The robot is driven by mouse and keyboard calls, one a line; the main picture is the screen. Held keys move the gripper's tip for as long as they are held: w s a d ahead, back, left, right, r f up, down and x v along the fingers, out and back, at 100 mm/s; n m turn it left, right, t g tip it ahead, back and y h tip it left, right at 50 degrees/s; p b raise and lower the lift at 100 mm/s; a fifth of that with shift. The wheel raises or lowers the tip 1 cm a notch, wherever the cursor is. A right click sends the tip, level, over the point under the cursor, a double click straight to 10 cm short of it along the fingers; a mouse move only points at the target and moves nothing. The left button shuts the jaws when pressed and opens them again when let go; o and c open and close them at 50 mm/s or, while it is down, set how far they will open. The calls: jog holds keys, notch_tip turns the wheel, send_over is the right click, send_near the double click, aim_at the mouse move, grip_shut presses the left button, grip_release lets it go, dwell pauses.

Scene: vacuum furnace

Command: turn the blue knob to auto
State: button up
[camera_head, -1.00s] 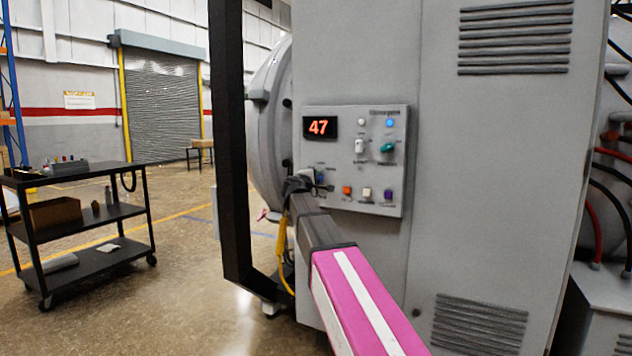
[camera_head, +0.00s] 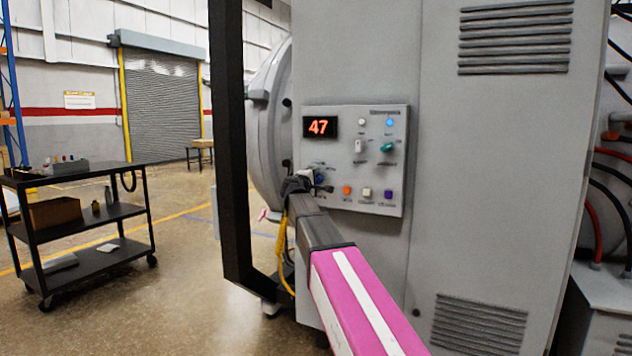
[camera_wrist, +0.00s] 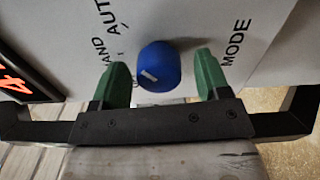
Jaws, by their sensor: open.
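The blue knob (camera_wrist: 159,66) stands out from the panel in the wrist view, with a pale pointer mark on its face. The words HAND and AUTO are printed on one side of it and MODE on the other. My gripper (camera_wrist: 162,78) is open, with one green finger on each side of the knob and a visible gap to each. In the head view my gripper (camera_head: 300,184) is at the lower left of the control panel (camera_head: 352,194), where the knob (camera_head: 320,178) is mostly hidden behind it.
The panel also carries a red display (camera_head: 320,127) reading 47, a green knob (camera_head: 387,147), a white switch (camera_head: 358,146), and orange (camera_head: 347,190), pale and purple buttons close to my gripper. A black post (camera_head: 232,150) stands left of the panel. A black cart (camera_head: 80,215) is farther left.

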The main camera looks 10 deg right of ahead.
jog(key=v, duration=1)
jog(key=s+d+f+m+g+y, duration=0.1)
jog(key=s+d+f+m+g, duration=0.15)
jog(key=f, duration=0.75)
jog(key=s+d+f+m+g+y, duration=0.15)
jog(key=s+f, duration=0.25)
jog(key=f, duration=0.5)
jog(key=s+d+f+m+g+y, duration=0.1)
jog(key=s+d+f+g, duration=0.2)
jog(key=f, duration=0.7)
jog(key=s+f+m+g+y, duration=0.6)
jog(key=s+f+g+y, duration=0.1)
jog(key=s+f, duration=1.2)
notch_tip(320, 180, down, 3)
jog(key=shift+s+a+r+m+g, duration=0.2)
jog(key=shift+s+a+m+g, duration=0.1)
jog(key=shift+s+a+m, duration=0.1)
